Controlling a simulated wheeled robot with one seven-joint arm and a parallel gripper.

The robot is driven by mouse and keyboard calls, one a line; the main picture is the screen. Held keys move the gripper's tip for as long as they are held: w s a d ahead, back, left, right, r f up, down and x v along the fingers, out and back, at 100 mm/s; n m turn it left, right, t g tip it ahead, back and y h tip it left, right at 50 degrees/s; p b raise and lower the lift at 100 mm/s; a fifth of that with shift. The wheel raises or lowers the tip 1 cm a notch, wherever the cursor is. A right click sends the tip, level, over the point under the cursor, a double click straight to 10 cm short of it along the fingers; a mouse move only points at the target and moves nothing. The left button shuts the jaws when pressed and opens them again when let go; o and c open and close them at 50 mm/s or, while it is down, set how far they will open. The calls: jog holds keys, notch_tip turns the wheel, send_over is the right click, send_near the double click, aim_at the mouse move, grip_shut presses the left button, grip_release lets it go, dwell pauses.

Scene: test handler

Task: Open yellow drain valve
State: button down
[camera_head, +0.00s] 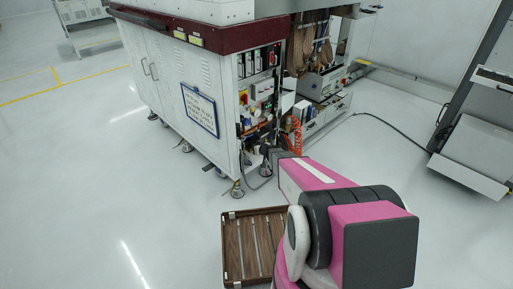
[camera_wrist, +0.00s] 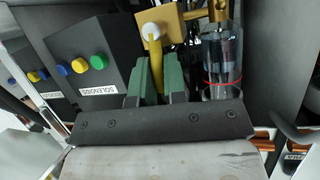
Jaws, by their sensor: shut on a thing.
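The yellow drain valve's handle (camera_wrist: 155,52) points toward me in the wrist view, below a round white pivot cap on a brass-coloured body (camera_wrist: 178,20). My gripper (camera_wrist: 158,66) has its two green fingers on either side of the handle and is shut on it. The handle's lower part is hidden between the fingers. In the head view my pink arm reaches to the open side of the white test handler (camera_head: 190,95). The valve is too small or hidden to make out there.
A clear cylinder (camera_wrist: 221,60) stands just right of the fingers. Dark solenoid boxes (camera_wrist: 90,55) with coloured buttons are close on the left. Cables hang nearby. A wooden slatted tray (camera_head: 228,245) lies on the floor by my arm. The floor at left is clear.

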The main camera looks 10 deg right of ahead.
jog(key=shift+s+n, duration=0.15)
jog(key=shift+n, duration=0.15)
dwell(0.4)
jog(key=c, duration=1.2)
grip_release()
jog(key=shift+o, duration=0.2)
jog(key=shift+s, duration=0.1)
jog(key=v, duration=1)
jog(key=shift+s, duration=0.3)
jog(key=shift+r, duration=0.15)
jog(key=s+a+r+g+y, duration=0.2)
jog(key=s+a+r+g, duration=0.55)
jog(key=s+r, duration=0.4)
jog(key=s+d+r+m+g+h, duration=0.2)
jog(key=s+d+r+h, duration=0.1)
jog(key=s, duration=0.4)
jog(key=s+d+r+m+g+h, duration=0.2)
jog(key=s+d+r+m+h, duration=0.1)
jog(key=s+h, duration=0.2)
jog(key=s, duration=0.2)
jog(key=shift+s+d, duration=0.35)
